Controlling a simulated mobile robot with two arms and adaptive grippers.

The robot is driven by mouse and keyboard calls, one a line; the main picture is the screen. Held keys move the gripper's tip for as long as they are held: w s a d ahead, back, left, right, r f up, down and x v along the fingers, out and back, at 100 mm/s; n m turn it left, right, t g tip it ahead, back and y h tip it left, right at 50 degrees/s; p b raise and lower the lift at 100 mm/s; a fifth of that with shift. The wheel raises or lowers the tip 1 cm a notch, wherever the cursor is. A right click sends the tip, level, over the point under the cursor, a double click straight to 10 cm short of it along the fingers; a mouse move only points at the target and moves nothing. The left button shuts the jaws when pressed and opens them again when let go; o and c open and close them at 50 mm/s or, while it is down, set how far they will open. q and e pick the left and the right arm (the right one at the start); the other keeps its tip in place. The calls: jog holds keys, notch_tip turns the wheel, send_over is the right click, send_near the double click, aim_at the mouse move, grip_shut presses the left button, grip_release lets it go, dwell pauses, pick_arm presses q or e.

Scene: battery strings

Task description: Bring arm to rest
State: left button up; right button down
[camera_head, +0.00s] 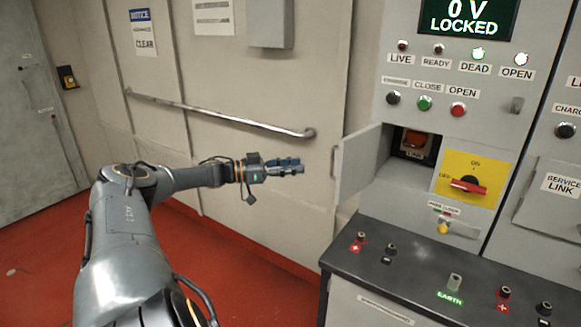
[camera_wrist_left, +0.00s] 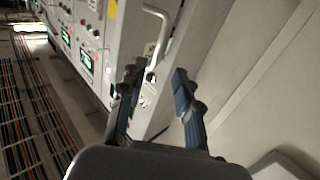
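My left arm (camera_head: 125,225) reaches in from the lower left of the head view. Its gripper (camera_head: 285,167) hangs in the air in front of the pale wall, to the left of the open cabinet door (camera_head: 359,163). In the left wrist view, the gripper (camera_wrist_left: 156,92) has its two blue-padded fingers spread apart with nothing held between them. A pale bent handle (camera_wrist_left: 158,38) shows beyond the fingers; I cannot tell how far off it is. My right gripper is in neither view.
The control cabinet (camera_head: 405,238) stands at the right, with an open compartment, a yellow switch plate (camera_head: 472,177) and a dark terminal shelf (camera_head: 420,275). A metal handrail (camera_head: 220,114) runs along the wall behind my arm. The red floor (camera_head: 250,265) is clear.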

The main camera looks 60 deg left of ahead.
pick_arm(q)
jog(key=shift+s, duration=0.25)
jog(key=shift+a, duration=0.1)
dwell(0.3)
jog(key=s+d+f+n+g+y, duration=0.2)
jog(key=d+f+y, duration=0.1)
jog(key=f, duration=1.5)
jog(key=s+d+f+n+g+y, duration=0.15)
jog(key=f+y, duration=0.25)
jog(key=f, duration=1.4)
jog(key=s+d+f+g+y, duration=0.1)
jog(key=s+d+f+g, duration=0.1)
jog(key=s+d+f, duration=0.6)
jog(key=s+d+f+g, duration=0.2)
jog(key=s+d+f, duration=0.2)
jog(key=f, duration=0.7)
jog(key=s+d+f+g, duration=0.4)
jog(key=s+d+f, duration=0.3)
jog(key=s+d, duration=0.6)
jog(key=s+d+f+m+g+h, duration=0.1)
jog(key=s+d+f+g, duration=0.3)
jog(key=s+d, duration=0.9)
notch_tip(320, 180, down, 3)
jog(key=shift+s+f, duration=0.1)
jog(key=shift+s, duration=0.15)
